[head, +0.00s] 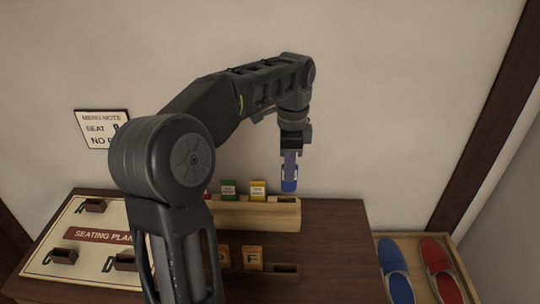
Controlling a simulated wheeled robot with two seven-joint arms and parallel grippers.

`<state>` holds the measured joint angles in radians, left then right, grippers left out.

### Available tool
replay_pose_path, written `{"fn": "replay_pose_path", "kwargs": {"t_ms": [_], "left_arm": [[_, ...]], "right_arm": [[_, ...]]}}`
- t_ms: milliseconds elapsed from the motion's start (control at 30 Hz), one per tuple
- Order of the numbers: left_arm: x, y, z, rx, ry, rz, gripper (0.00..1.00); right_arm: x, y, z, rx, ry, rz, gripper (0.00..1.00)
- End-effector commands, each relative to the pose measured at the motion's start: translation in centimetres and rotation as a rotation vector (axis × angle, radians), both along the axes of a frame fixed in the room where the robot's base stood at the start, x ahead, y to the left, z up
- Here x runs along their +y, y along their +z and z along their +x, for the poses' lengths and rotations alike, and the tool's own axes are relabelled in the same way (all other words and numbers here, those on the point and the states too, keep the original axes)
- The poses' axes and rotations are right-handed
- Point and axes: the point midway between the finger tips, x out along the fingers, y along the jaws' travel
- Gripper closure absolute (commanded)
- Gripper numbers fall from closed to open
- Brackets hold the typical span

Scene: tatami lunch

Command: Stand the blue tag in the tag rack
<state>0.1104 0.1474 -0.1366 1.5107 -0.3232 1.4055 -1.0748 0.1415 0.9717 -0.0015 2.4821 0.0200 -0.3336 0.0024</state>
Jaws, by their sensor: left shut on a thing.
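My left gripper (290,166) comes down from above with its fingers shut on the blue tag (289,186). Only the tag's lower part shows below the fingers. It appears just above the right end of the pale wooden tag rack (262,217); I cannot tell whether it touches the rack. A bit of red shows further left, mostly hidden by my arm. My right gripper is not in view.
Orange letter tags (252,258) stand in a dark holder in front of the rack. A seating plan board (92,270) with small dark holders lies left on the dark tabletop (335,235). Blue and red slippers (396,270) lie in a tray at right. A menu note (103,130) hangs behind.

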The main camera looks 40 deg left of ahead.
Motion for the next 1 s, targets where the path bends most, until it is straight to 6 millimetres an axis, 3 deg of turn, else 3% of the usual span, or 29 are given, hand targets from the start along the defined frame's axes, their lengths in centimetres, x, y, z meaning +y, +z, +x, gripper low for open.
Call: {"fn": "replay_pose_path", "kwargs": {"t_ms": [467, 1000], "left_arm": [[0.0, -0.1, 0.0, 0.0, 0.0, 0.0, 1.0], [0.0, -2.3, 0.0, 0.001, 0.0, -0.001, 1.0]], "right_arm": [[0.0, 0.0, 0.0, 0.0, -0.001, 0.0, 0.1], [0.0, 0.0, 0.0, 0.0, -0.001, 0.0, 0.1]]}}
